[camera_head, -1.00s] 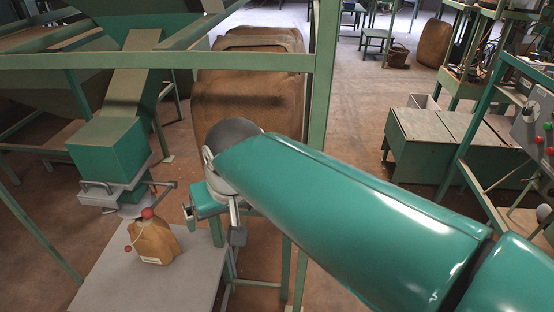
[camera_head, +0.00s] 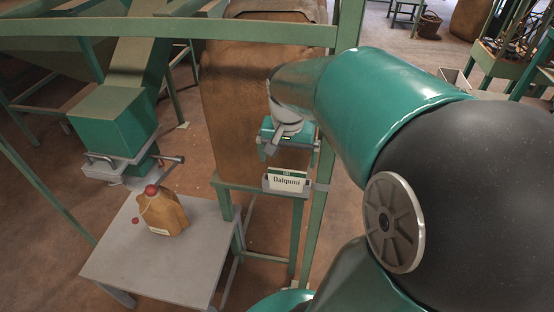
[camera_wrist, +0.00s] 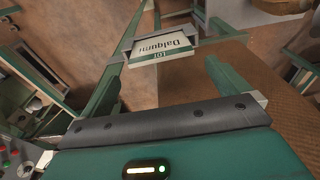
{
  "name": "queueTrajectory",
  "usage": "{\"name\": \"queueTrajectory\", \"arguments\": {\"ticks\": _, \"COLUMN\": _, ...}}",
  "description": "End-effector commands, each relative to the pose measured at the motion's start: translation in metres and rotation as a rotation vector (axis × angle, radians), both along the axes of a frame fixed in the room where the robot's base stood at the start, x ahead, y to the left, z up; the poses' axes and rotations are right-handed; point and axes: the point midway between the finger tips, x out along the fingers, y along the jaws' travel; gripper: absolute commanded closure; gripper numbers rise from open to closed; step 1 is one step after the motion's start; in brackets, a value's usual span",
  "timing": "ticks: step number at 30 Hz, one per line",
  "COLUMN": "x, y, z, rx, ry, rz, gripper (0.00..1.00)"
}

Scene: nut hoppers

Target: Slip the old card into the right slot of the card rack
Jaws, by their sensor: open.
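A white card (camera_head: 287,182) with a green top band, "LOT" and "Dalqumi" stands in the small grey card rack (camera_head: 266,187) on the green frame. In the wrist view the same card (camera_wrist: 162,48) shows upside down in the rack (camera_wrist: 205,41). I cannot tell which slot it is in. My gripper (camera_head: 290,150) is just above the card in the head view. In the wrist view its fingers (camera_wrist: 164,68) are spread wide with nothing between them, the card lying beyond the tips. I see no second card.
A green post (camera_head: 322,215) rises close to the right of the rack. A big brown sack (camera_head: 235,120) stands behind it.

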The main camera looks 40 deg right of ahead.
Motion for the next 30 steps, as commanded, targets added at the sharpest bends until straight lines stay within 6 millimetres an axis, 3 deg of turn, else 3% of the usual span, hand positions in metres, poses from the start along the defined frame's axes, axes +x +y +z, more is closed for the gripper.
{"name": "queueTrajectory", "arguments": {"ticks": 9, "x": 0.004, "y": -0.004, "z": -0.051, "rx": 0.002, "ry": 0.003, "rz": 0.003, "gripper": 0.0}}
{"name": "queueTrajectory", "arguments": {"ticks": 22, "x": 0.007, "y": -0.007, "z": -0.062, "rx": 0.0, "ry": -0.001, "rz": 0.004, "gripper": 0.0}}
{"name": "queueTrajectory", "arguments": {"ticks": 27, "x": 0.007, "y": -0.007, "z": -0.062, "rx": -0.001, "ry": 0.0, "rz": 0.004, "gripper": 0.32}}
{"name": "queueTrajectory", "arguments": {"ticks": 30, "x": 0.007, "y": -0.007, "z": -0.061, "rx": 0.0, "ry": -0.001, "rz": 0.004, "gripper": 0.32}}
